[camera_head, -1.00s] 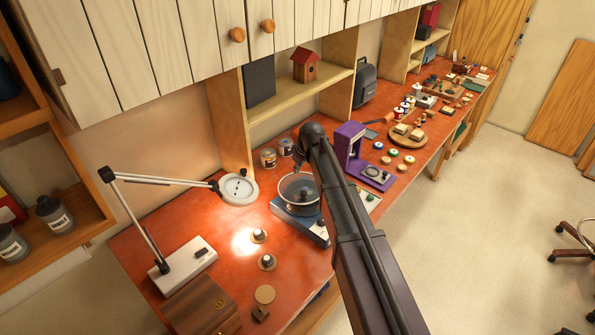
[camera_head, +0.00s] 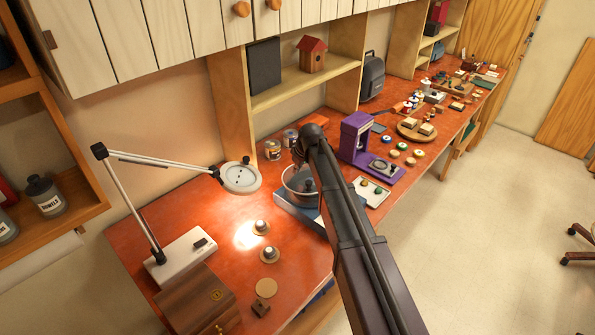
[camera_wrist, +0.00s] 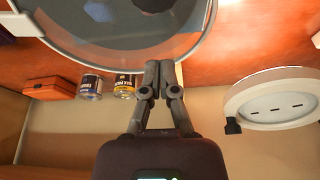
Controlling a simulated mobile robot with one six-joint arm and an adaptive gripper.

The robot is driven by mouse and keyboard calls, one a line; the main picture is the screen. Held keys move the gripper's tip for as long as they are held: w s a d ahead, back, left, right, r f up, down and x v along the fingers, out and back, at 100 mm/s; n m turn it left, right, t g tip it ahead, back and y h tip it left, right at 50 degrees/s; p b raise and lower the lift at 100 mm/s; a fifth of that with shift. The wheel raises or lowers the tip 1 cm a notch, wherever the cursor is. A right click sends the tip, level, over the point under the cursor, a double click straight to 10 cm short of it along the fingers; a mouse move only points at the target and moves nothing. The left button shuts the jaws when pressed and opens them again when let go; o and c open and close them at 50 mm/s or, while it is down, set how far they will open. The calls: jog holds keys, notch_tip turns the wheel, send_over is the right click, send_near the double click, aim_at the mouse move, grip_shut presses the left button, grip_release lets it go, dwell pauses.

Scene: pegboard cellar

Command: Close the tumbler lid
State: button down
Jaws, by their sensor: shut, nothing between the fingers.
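The tumbler (camera_head: 299,182) is a round vessel with a pale rim on a blue base (camera_head: 297,212), on the red bench. My arm covers its right part in the head view. In the wrist view its wide round top, with a grey rim (camera_wrist: 75,52) and a clear, see-through middle, fills the upper part. I cannot tell from these frames how far the lid stands open. My gripper (camera_wrist: 158,68) is shut and empty, its fingertips at or just beside the near edge of that rim. Whether they touch it is unclear. The fingertips are hidden in the head view.
Two small cans (camera_head: 281,144) stand behind the tumbler. A lamp with a round head (camera_head: 241,178) stands to its left, and a purple device (camera_head: 357,143) to its right. Two small knobbed pieces (camera_head: 265,241) lie in front. A wooden box (camera_head: 196,300) sits at the near edge.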

aim_at(313, 190)
jog(key=shift+s+d+f, duration=0.2)
jog(key=shift+s+d, duration=0.45)
jog(key=shift+d, duration=0.05)
jog(key=shift+s+d+f, duration=0.15)
jog(key=shift+s+d, duration=0.45)
jog(key=shift+d, duration=0.15)
jog(key=shift+s+d, duration=0.45)
jog(key=shift+d, duration=0.35)
jog(key=shift+s+d, duration=0.45)
jog(key=shift+d, duration=0.35)
jog(key=shift+w+a, duration=0.1)
jog(key=shift+a, duration=0.05)
